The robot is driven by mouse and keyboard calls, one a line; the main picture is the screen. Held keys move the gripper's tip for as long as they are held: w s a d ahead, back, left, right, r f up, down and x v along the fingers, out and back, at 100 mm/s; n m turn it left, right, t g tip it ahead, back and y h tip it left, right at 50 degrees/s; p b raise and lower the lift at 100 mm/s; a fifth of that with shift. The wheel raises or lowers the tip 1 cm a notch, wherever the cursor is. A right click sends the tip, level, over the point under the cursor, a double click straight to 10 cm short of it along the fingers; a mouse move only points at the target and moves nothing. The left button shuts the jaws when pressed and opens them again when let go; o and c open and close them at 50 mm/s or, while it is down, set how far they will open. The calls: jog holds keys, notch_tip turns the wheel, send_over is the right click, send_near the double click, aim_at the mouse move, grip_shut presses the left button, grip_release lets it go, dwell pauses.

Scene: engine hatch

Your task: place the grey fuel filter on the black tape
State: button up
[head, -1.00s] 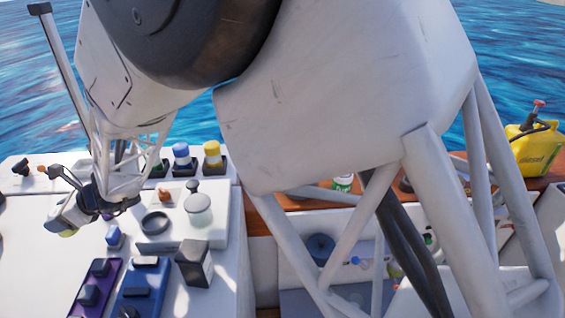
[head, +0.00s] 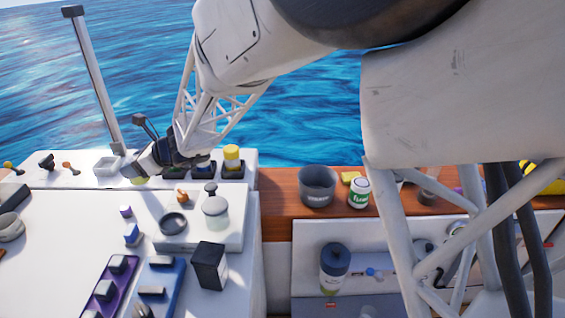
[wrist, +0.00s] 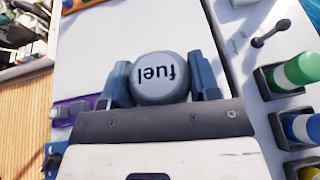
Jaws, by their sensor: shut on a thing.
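My gripper (wrist: 162,85) is shut on the grey fuel filter (wrist: 161,72), a round pale grey thing marked "fuel", seen from its top between the two blue-grey fingers. In the head view, my gripper (head: 138,172) is at the back left, by the rear of the white deck, and mostly hides the filter; a small yellow-green bit shows just below it. The black tape (head: 173,222), a flat black ring, lies on the raised white panel, to the right and nearer than my gripper. The tape is not identifiable in the wrist view.
A white-grey lidded jar (head: 215,208) stands on the panel, right of the tape. A black box (head: 209,266) stands in front. Cups with green, blue and yellow tops (wrist: 295,72) stand in a row at the back. A tall pole (head: 97,80) rises at the left.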

jog(key=w+d+m+t+h, duration=0.15)
jog(key=w+d, duration=0.45)
jog(key=d, duration=0.9)
jog(key=w+d+m+t, duration=0.3)
jog(key=w+d, duration=0.3)
jog(key=d, duration=0.9)
jog(key=w+d+m+t+h, duration=0.1)
jog(key=w+d+m+t, duration=0.35)
jog(key=d, duration=1.05)
jog(key=s+d+m+t+h, duration=0.1)
jog(key=s+d+h, duration=0.15)
jog(key=d, duration=1.25)
jog(key=s+d+m+t+h, duration=0.1)
jog(key=s+d, duration=0.3)
jog(key=d, duration=1.1)
jog(key=s+d+m+h, duration=0.2)
jog(key=s+d, duration=0.1)
jog(key=d, duration=1.2)
notch_tip(320, 180, down, 20)
jog(key=shift+a+r, duration=0.15)
jog(key=shift+r, duration=0.05)
